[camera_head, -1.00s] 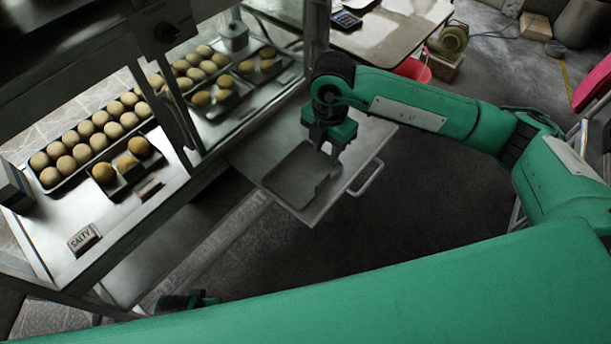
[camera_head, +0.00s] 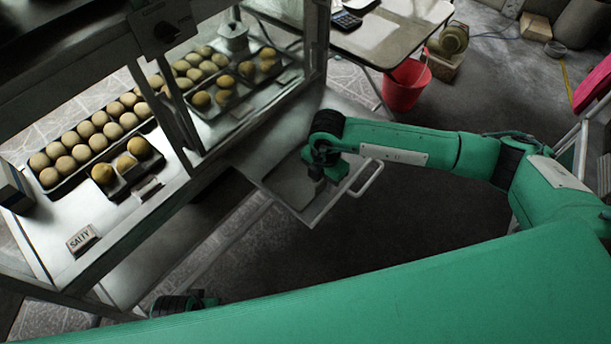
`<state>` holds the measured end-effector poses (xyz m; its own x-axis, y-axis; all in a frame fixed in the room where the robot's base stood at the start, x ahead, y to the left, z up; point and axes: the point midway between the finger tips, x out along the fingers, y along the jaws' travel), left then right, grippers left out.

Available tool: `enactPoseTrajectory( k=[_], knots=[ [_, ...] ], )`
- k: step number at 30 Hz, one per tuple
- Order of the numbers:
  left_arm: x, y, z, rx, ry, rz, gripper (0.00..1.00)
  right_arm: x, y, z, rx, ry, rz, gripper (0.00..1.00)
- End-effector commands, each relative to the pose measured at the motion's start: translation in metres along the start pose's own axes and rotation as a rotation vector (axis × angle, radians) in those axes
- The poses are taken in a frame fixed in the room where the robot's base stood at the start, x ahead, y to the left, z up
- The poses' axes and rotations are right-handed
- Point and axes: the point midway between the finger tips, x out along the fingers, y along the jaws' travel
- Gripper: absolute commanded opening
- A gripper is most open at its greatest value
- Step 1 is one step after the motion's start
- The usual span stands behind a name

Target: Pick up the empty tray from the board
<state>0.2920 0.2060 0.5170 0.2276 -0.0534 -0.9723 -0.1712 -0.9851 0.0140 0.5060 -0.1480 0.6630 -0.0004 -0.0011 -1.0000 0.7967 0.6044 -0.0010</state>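The empty tray (camera_head: 288,184) is a flat, dark grey tray lying on the pull-out metal board (camera_head: 306,215) in front of the glass cabinet. My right gripper (camera_head: 318,186) points down over the tray's right part, close to its surface. The wrist and arm hide the far side of the tray and much of the board. I cannot tell whether the fingers touch the tray or how far apart they are. My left gripper (camera_head: 185,303) shows only in part at the bottom left, mostly hidden by my green arm.
The glass cabinet (camera_head: 195,125) at left holds trays of round buns and a "SALTY" sign (camera_head: 82,240). A handle (camera_head: 369,178) sticks out from the board's right side. A red bucket (camera_head: 405,86) stands behind, beside a table (camera_head: 385,32). The floor right of the board is clear.

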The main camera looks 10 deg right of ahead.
Motion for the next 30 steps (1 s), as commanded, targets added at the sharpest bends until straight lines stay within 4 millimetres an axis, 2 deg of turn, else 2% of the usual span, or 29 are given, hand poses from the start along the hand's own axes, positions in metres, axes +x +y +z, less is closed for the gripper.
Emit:
enactPoseTrajectory(
  k=[7,12,23,30],
  knots=[
    [-0.001,0.000,-0.001,0.000,0.001,0.000,0.36,0.002,0.000,0.000,-0.001,0.001,0.001,0.33],
    [-0.001,0.000,-0.001,0.000,0.001,0.000,0.36,0.002,0.000,0.000,-0.001,0.001,0.001,0.00],
    [-0.001,0.000,-0.001,0.001,0.001,0.000,0.36,0.001,0.001,0.000,-0.001,0.001,0.002,0.00],
    [-0.002,0.000,-0.001,0.001,0.001,0.001,0.36,-0.019,0.001,-0.001,-0.001,0.002,0.004,0.00]
  ],
)
